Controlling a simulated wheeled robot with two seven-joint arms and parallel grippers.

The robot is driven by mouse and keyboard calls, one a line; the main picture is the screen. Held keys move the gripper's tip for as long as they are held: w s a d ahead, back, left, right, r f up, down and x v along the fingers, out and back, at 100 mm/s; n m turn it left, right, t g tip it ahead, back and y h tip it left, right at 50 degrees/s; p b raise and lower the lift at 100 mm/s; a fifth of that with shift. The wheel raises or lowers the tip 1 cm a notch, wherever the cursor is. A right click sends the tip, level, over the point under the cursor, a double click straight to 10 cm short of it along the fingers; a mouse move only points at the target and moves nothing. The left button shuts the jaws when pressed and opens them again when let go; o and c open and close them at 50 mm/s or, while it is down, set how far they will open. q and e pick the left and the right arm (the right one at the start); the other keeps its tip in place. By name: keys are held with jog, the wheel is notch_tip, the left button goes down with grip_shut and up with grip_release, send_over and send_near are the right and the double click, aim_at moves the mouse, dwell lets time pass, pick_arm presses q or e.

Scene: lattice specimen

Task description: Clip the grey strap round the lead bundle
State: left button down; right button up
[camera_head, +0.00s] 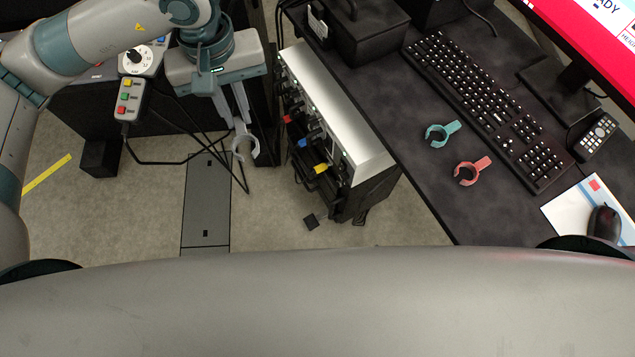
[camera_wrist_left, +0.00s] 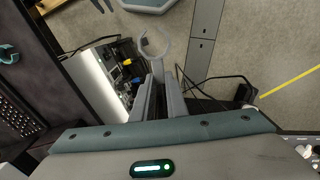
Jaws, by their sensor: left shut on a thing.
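The grey strap (camera_head: 244,146) is an open-ended clip ring with a short tab. My left gripper (camera_head: 237,118) is shut on its tab, and the ring hangs beyond the fingertips over the floor, left of the instrument. In the left wrist view, the strap (camera_wrist_left: 155,44) shows ahead of the gripper (camera_wrist_left: 163,78), with its opening facing away. Thin black leads (camera_head: 226,158) run below and beside the strap in the head view; in the wrist view, leads (camera_wrist_left: 190,84) pass right of the fingers. I cannot tell which leads form the bundle, or whether they touch the strap.
An instrument (camera_head: 335,105) with coloured plugs stands right of the gripper. A teal clip (camera_head: 441,132) and a red clip (camera_head: 471,171) lie on the dark desk by the keyboard (camera_head: 490,110). A button pendant (camera_head: 130,98) is at left. Floor below the strap is mostly clear.

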pick_arm(q)
jog(key=w+a+f+m, duration=0.1)
jog(key=w+a+m, duration=0.2)
jog(key=a, duration=0.5)
jog(key=shift+a, duration=0.2)
jog(key=shift+d+f, duration=0.1)
